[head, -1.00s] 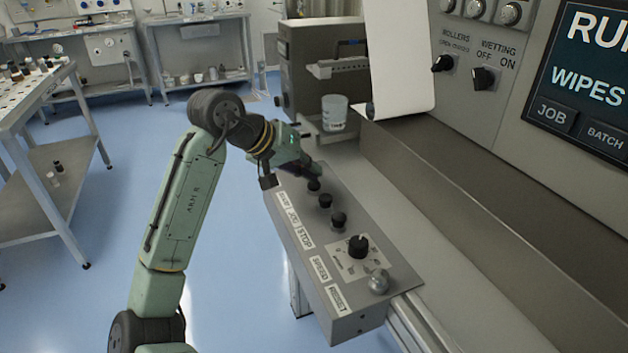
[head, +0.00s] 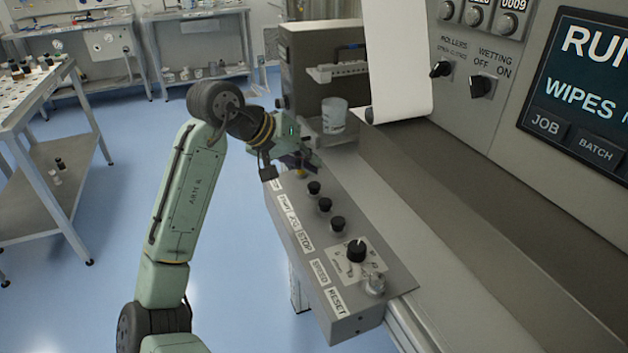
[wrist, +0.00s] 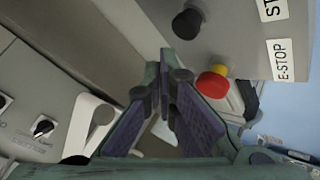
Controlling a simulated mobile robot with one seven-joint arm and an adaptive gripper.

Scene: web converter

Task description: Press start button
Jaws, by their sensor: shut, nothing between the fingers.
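The grey control box (head: 298,247) has a row of controls with white labels. The start button (head: 314,187) is a black knob near the box's far end; it also shows in the wrist view (wrist: 187,22), by a label cut off at "ST". My gripper (head: 306,164) is beyond the start button at the far end of the box. Its fingers (wrist: 167,62) are shut and empty, apart from the start button. The red and yellow E-stop (wrist: 213,80) is close to the right of the fingertips in the wrist view; in the head view the gripper mostly hides it.
Two more black buttons (head: 325,205), a speed knob (head: 356,250) and a reset button (head: 374,286) follow nearer me. A clear cup (head: 334,115) stands behind the box. A white web (head: 395,60) hangs nearby. The screen (head: 585,85) shows text starting "RUN".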

